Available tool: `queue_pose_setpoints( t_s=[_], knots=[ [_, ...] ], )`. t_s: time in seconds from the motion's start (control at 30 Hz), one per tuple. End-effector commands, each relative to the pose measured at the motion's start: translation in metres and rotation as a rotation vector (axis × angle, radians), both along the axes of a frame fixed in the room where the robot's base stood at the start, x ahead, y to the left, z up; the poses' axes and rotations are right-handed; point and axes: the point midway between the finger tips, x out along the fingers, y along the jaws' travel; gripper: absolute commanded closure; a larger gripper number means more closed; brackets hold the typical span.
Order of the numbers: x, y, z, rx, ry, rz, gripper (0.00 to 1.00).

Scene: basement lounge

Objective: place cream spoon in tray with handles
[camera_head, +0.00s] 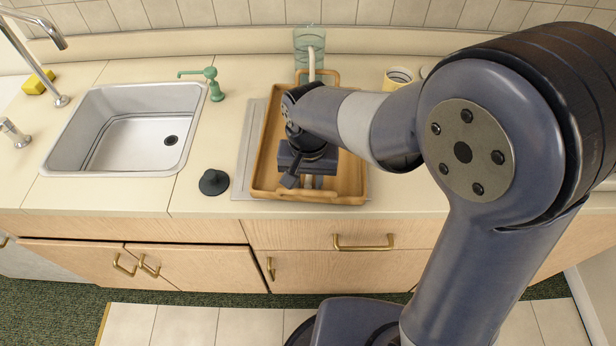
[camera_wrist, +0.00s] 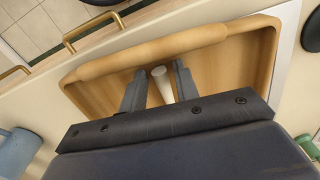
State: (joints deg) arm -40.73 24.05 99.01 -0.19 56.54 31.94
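The wooden tray with handles (camera_head: 257,165) lies on the counter right of the sink. It fills much of the wrist view (camera_wrist: 92,97). My gripper (camera_head: 305,183) is low over the tray's near part. In the wrist view, my gripper's (camera_wrist: 160,78) two fingers stand apart. The round end of the cream spoon (camera_wrist: 162,84) shows between them, with a gap on its left. The rest is hidden behind my gripper. In the head view, a cream rod (camera_head: 311,66) shows above the tray's far handle; I cannot tell whether it is the spoon's other end.
A green glass (camera_head: 309,38) stands behind the tray, with a yellow cup (camera_head: 397,78) to its right. A black sink plug (camera_head: 214,182) lies to the left. A green soap dispenser (camera_head: 213,83) stands beside the sink (camera_head: 130,130).

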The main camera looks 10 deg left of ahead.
Motion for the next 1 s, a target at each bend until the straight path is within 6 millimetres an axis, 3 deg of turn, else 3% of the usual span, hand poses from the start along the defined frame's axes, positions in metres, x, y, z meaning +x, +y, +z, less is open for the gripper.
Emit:
queue_pose_setpoints(
  t_s=[0.3, 0.47, 0.8, 1.0],
  knots=[
    [0.000, 0.000, 0.001, 0.000, 0.000, 0.000, 0.63],
    [0.001, 0.001, 0.012, 0.002, -0.003, 0.000, 0.63],
    [0.000, 0.001, 0.084, 0.004, -0.003, 0.000, 0.63],
    [0.000, 0.000, 0.114, 0.001, -0.002, 0.000, 0.63]
  ],
)
